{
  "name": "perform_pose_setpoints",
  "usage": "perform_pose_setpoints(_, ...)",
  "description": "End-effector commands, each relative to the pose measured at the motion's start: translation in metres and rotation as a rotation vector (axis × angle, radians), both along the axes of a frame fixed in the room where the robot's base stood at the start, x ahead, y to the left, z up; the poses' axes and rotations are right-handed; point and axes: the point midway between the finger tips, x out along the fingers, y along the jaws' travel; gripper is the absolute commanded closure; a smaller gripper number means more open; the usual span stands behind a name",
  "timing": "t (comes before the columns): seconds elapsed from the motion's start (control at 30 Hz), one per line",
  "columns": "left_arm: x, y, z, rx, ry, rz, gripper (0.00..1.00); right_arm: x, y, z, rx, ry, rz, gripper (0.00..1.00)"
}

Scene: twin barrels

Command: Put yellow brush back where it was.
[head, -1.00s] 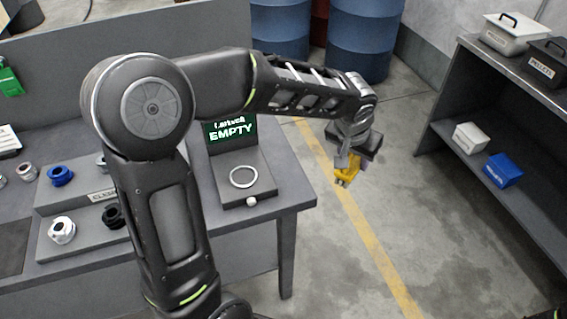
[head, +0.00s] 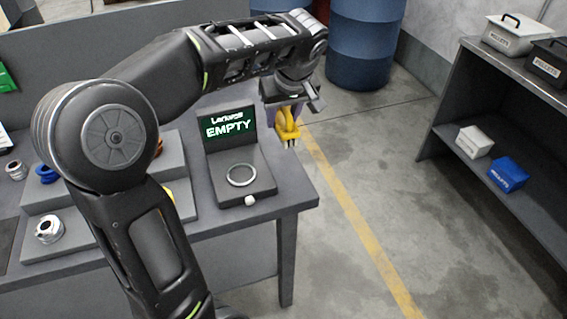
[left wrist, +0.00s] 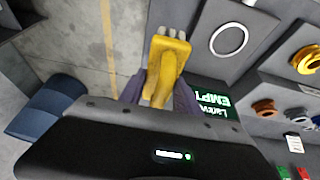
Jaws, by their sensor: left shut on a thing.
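The yellow brush (head: 288,124) is held in my left gripper (head: 285,115), above the floor just past the right edge of the workbench. In the left wrist view the yellow brush (left wrist: 165,68) sits between the two purple-grey fingers of the left gripper (left wrist: 160,80), which are shut on it. A stand with a screen reading EMPTY (head: 229,127) and a ring on its base (head: 242,175) is on the bench, left of and below the brush in the head view. My right gripper is not in view.
The grey bench (head: 290,200) holds stepped blocks with several round fittings, partly hidden by my left arm. A shelf (head: 470,75) with labelled boxes stands right. Blue barrels (head: 362,45) stand behind. The floor between is open.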

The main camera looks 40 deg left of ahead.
Motion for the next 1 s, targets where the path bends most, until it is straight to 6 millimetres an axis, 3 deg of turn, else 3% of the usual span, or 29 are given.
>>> perform_pose_setpoints(0.13,0.0,0.0,-0.013,0.001,0.003,-0.001,1.0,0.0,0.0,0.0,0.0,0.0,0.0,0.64)
perform_pose_setpoints(0.4,0.0,0.0,-0.058,0.0,0.003,-0.002,1.0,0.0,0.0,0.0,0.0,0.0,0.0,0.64)
perform_pose_setpoints(0.77,0.0,0.0,-0.064,0.0,0.001,-0.002,1.0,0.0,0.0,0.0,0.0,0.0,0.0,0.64)
perform_pose_setpoints(1.0,0.0,0.0,-0.092,0.0,0.004,-0.003,1.0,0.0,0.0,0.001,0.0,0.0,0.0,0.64)
